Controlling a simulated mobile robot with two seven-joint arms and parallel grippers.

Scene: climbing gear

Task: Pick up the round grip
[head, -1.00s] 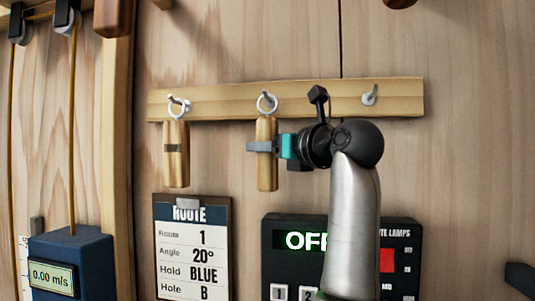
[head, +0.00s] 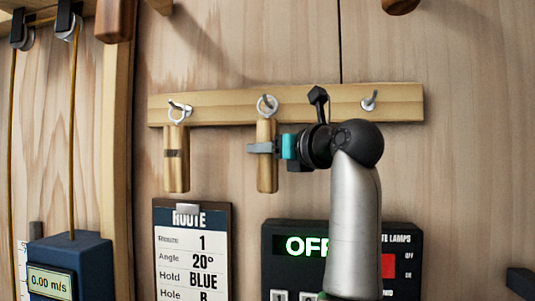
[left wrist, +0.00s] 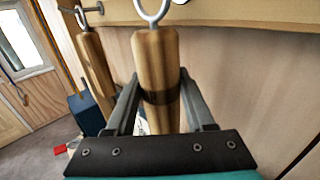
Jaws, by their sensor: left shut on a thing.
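The round grip (head: 267,181), a light wooden cylinder with a metal ring at its top, hangs upright at the middle hook (head: 265,101). My left gripper (head: 263,148) is shut on its middle from the right. In the left wrist view the round grip (left wrist: 157,60) stands between the two fingers, with a dark band around it at finger height. Its ring (left wrist: 152,10) is cut off by the frame top, and I cannot tell there how it sits on the hook. My right gripper is not in view.
A second wooden grip (head: 176,170) hangs at the left hook, close by. The right hook (head: 370,101) on the wooden rail (head: 215,107) is empty. Below are a route board (head: 193,250) and a black lamp panel (head: 290,228). A blue box (head: 72,252) stands lower left.

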